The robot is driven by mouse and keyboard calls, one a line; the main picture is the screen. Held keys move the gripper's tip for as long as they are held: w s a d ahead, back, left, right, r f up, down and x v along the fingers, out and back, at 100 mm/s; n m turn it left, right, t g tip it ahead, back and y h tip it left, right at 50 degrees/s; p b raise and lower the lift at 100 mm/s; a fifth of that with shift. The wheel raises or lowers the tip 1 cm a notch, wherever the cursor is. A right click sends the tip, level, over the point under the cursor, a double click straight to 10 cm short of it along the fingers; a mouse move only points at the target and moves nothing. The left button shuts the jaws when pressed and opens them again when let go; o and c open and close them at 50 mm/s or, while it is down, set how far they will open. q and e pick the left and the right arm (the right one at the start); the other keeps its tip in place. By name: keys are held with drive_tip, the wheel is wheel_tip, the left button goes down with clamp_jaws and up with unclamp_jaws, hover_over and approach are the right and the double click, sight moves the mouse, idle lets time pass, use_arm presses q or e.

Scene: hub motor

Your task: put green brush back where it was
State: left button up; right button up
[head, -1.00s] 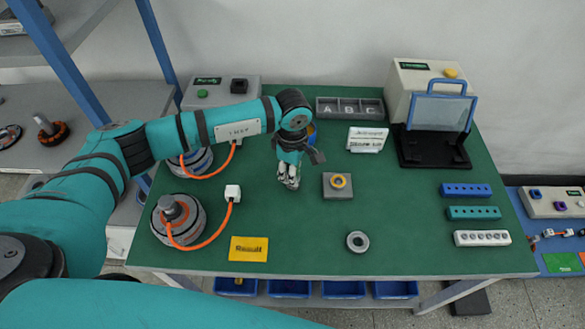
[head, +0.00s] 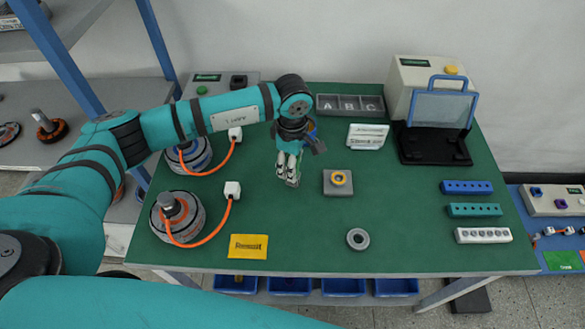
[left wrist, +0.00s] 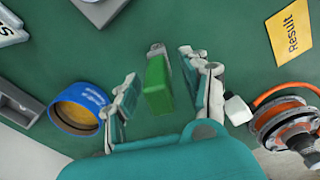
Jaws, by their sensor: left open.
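The green brush (left wrist: 158,82), a small green block with a grey end, shows in the left wrist view between the fingers of my left gripper (left wrist: 162,98). The gripper is open, with a gap on each side of the brush. In the head view my left gripper (head: 289,170) points down over the green table mat (head: 330,225), left of a grey block with a yellow ring. There the brush is mostly hidden by the fingers. Whether the brush touches the mat is hard to tell. My right gripper is not in view.
A blue cylinder (left wrist: 78,108) lies beside the left gripper. Two hub motors (head: 178,218) with orange cables stand to the left. The grey block (head: 338,184), a metal ring (head: 357,240) and a yellow Result card (head: 248,246) are nearby. The mat between them is clear.

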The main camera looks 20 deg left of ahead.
use_arm(q)
wheel_tip(320, 180, up, 9)
drive_tip(key=shift+r+b, duration=0.1)
drive_tip(key=shift+b, duration=0.95)
drive_tip(key=shift+r, duration=0.3)
